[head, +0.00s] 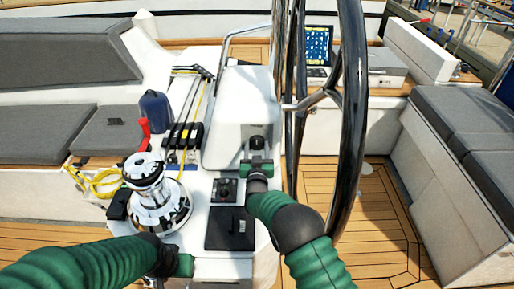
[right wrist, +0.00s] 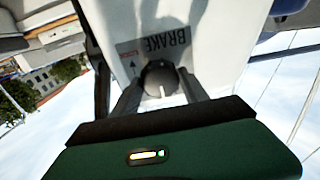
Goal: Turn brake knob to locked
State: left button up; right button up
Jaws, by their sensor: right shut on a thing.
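The dark round brake knob (right wrist: 158,79) sits on the white pedestal (head: 228,120), under an upside-down BRAKE label (right wrist: 165,43) in the right wrist view. A white pointer line on the knob faces down toward my gripper in that view. A small label with red marking lies left of it. My right gripper (right wrist: 158,90) has its fingers on both sides of the knob, shut on it. In the head view the right gripper (head: 257,157) covers part of the knob's panel. My left gripper (head: 184,265) is low by the winch; its fingers cannot be made out.
A large black steering wheel (head: 352,120) stands just right of my right arm. The wooden floor (head: 365,225) on the right is clear.

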jog(key=shift+c, duration=1.3)
